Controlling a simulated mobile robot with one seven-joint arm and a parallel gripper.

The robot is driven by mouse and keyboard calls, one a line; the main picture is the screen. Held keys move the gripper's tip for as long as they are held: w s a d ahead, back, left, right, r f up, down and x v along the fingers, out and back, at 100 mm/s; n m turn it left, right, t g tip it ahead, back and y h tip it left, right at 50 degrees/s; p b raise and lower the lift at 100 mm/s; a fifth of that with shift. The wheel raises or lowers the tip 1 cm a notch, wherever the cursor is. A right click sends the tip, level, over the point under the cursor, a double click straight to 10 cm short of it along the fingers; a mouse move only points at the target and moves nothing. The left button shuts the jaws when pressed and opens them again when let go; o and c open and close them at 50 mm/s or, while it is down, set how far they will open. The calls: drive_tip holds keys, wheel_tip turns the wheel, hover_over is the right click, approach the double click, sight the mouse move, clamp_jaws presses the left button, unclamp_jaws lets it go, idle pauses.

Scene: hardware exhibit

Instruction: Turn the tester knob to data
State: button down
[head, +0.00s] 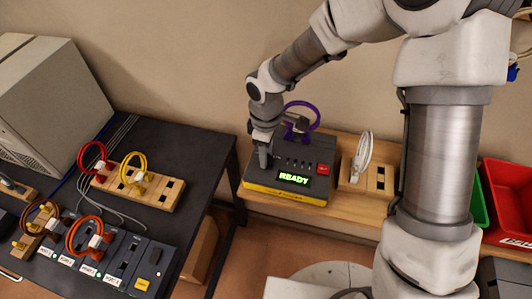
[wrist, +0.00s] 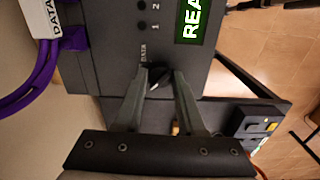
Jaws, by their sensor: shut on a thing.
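The tester (head: 312,153) is a dark grey box with a yellow base edge on a wooden bench. Its green display (head: 294,178) reads READY. It also shows in the wrist view (wrist: 110,50), turned sideways. There, the dark tester knob (wrist: 157,80) with a pale mark sits between the fingertips, near the printed word DATA. Its exact pointing direction is hard to tell. My gripper (wrist: 160,75) is shut on the knob. In the head view my gripper (head: 264,160) comes down on the tester's left side and hides the knob.
A red button (head: 322,170) is on the tester's right. A purple cable (head: 302,104) loops at its back. A wooden block with a white cable (head: 363,158) stands to the right. A dark table (head: 140,130) with cables and socket panels is at left, with a gap between.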

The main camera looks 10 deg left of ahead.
drive_tip(key=m+b, duration=0.2)
drive_tip(key=m, duration=0.2)
drive_tip(key=shift+f+b, duration=0.15)
drive_tip(key=shift+b, duration=0.25)
drive_tip(key=m+b, duration=0.3)
drive_tip(key=m, duration=0.2)
drive_tip(key=shift+m, duration=0.4)
drive_tip(key=m+b, duration=0.1)
drive_tip(key=m, duration=0.4)
drive_tip(key=shift+b, duration=0.35)
drive_tip(key=shift+r+m+b, duration=0.2)
drive_tip(key=shift+m+b, duration=0.1)
drive_tip(key=shift+m, duration=2)
drive_tip(key=c, duration=0.5)
unclamp_jaws()
